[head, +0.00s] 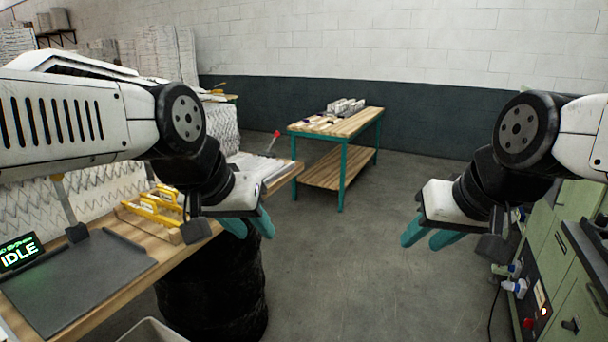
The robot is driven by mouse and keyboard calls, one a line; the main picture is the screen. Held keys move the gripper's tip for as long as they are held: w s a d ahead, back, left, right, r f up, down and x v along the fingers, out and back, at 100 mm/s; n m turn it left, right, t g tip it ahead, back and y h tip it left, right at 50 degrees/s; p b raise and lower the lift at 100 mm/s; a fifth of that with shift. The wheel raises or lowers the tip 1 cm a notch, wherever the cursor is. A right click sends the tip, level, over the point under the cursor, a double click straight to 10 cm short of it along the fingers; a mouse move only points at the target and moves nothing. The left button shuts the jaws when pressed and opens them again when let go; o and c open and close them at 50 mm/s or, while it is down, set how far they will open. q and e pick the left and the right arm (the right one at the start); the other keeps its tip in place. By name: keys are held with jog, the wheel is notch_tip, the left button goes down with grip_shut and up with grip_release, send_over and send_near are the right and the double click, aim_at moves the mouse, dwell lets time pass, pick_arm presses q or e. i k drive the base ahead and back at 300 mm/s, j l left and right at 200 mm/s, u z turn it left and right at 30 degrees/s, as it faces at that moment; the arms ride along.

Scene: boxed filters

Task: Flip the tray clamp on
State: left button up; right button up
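A lever with a red knob (277,134) stands up at the far end of the wooden bench on the left, beside a pale flat tray-like piece (262,165). It looks like the tray clamp, but its base is too small to make out. My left gripper (252,227) hangs in front of the bench edge, nearer to me than the lever and not touching it. Its teal fingers are apart and empty. My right gripper (424,238) is over the open floor at the right, far from the bench, with fingers apart and empty.
The bench (110,295) also carries a dark mat (75,280), a yellow-handled frame (155,207) and a display reading IDLE (20,253). A black drum (215,295) stands below. A teal-legged table (335,122) is behind; green cabinets (555,235) are at right. The middle floor is clear.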

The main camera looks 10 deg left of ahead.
aim_at(276, 134)
jog(key=i+u, duration=0.2)
jog(key=u, duration=0.2)
jog(key=i+l+u, duration=0.15)
jog(key=u, duration=0.25)
jog(key=i+l+u, duration=0.15)
jog(key=u, duration=0.25)
jog(key=i+l+u, duration=0.15)
jog(key=u, duration=0.25)
jog(key=i+l+u, duration=0.1)
jog(key=l+u, duration=0.3)
jog(key=i+l+u, duration=0.25)
jog(key=l+u, duration=0.15)
jog(key=l, duration=1.1)
jog(key=l+u, duration=0.4)
jog(key=l, duration=2.5)
jog(key=u, duration=1.25)
jog(key=z, duration=1.35)
